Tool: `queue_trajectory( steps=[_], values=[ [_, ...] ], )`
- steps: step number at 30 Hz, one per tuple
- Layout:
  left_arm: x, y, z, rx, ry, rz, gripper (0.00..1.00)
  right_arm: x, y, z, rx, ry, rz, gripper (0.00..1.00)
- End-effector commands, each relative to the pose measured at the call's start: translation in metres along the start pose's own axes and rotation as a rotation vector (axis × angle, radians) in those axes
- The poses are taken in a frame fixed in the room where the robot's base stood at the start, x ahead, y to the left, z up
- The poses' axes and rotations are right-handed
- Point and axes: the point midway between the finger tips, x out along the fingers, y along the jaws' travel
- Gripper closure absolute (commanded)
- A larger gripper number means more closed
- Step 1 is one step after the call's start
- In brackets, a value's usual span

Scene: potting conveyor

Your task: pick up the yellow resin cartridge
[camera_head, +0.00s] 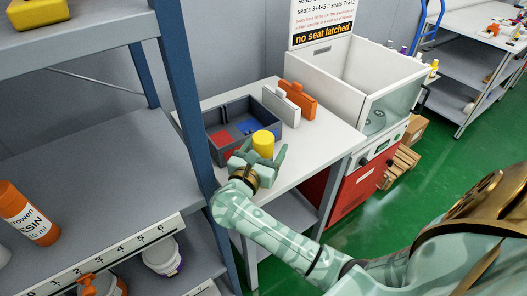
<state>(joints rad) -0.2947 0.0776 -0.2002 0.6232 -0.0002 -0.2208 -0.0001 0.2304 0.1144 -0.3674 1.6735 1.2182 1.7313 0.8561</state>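The yellow resin cartridge (263,142) is a short upright cylinder at the front right corner of a grey divided tray (226,109) on the white table. My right gripper (261,158) comes in from the lower right, with one finger at each side of the cartridge. The gripper's hand hides the cartridge's lower part. I cannot tell whether the fingers touch it, or whether it stands on something or is held up. The tray has red and blue areas in its compartments. My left gripper is not in view.
A grey shelf rack with a blue post (184,90) stands close on the left, holding an orange resin bottle (28,214). A white open bin (395,85) is at the right. Green floor shows beyond.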

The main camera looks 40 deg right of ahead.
Motion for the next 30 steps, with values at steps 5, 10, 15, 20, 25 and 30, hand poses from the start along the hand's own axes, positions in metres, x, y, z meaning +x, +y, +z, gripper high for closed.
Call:
queue_trajectory(
  steps=[5, 10, 15, 20, 25, 30],
  values=[
    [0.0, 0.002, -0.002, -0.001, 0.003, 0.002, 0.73, 0.0, 0.0, -0.001, -0.001, 0.001, 0.001, 0.3],
    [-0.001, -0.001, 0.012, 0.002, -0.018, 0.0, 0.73, 0.0, 0.0, -0.001, -0.001, 0.001, 0.0, 0.77],
    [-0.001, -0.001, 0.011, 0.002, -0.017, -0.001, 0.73, 0.0, 0.0, -0.001, -0.001, 0.001, 0.0, 0.88],
    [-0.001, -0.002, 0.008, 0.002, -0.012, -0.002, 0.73, 0.0, 0.0, -0.001, -0.002, 0.003, 0.0, 0.88],
    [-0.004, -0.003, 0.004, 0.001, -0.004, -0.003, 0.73, -0.002, 0.002, 0.005, -0.001, 0.004, -0.001, 0.88],
    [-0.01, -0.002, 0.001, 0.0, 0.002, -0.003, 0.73, -0.004, 0.008, 0.022, 0.002, 0.002, -0.001, 0.88]
  ],
)
